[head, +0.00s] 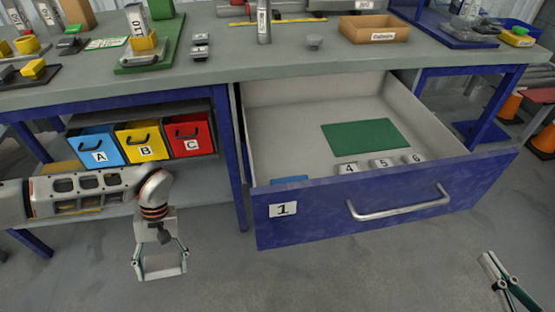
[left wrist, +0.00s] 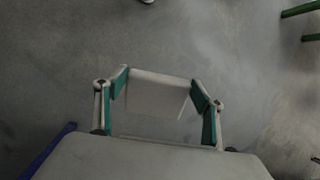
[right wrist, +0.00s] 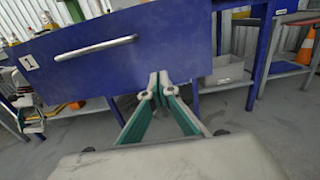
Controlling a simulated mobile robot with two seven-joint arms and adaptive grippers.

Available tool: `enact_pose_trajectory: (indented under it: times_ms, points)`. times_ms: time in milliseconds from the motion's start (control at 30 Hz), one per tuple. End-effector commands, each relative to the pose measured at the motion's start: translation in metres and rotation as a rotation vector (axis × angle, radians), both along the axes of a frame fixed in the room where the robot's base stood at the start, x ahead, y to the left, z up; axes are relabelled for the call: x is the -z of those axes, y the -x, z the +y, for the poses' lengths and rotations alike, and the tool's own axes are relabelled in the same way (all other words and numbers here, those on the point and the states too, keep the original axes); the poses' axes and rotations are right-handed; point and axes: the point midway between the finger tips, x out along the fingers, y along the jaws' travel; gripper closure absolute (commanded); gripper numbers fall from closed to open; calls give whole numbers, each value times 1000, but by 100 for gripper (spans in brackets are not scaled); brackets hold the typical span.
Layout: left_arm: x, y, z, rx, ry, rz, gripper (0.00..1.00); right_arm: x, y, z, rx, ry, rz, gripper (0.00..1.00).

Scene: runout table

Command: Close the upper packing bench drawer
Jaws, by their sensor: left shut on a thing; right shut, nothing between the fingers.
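The blue-fronted packing bench drawer (head: 290,232), labelled 1, is pulled well out from under the bench top. Its silver bar handle (head: 400,205) is free. The drawer front (right wrist: 160,45) and handle (right wrist: 95,48) also show in the right wrist view. My right gripper (head: 492,268) is at the lower right, in front of the drawer and apart from it. In the right wrist view its fingertips (right wrist: 158,82) are together and empty, below and right of the handle. My left gripper (head: 160,272) is left of the drawer, shut on a pale grey block (left wrist: 158,92).
Inside the drawer lie a green mat (head: 365,136) and several numbered grey pieces. Blue, yellow and red bins (head: 190,135) sit on a shelf left of the drawer. The bench top (head: 290,62) holds parts and a cardboard tray (head: 374,29). The floor in front is clear.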

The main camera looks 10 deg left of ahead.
Motion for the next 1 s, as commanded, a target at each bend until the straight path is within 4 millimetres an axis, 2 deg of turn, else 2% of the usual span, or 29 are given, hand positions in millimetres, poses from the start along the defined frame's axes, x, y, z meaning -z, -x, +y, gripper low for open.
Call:
enact_pose_trajectory:
  times_ms: [167, 500, 700, 1000]
  points:
    - [-8, -5, 0, -1, 0, -14, 39, -5, -20, 7, -3, 9, -11, 100]
    - [-31, -16, 0, 0, 1, -49, 39, -6, -83, 29, -1, 2, -11, 100]
    - [-37, -19, 0, 0, 1, -58, 39, -4, -112, 40, 0, 2, -7, 100]
    - [-37, -19, 0, 0, 0, -59, 39, -1, -130, 47, 0, 2, -2, 100]
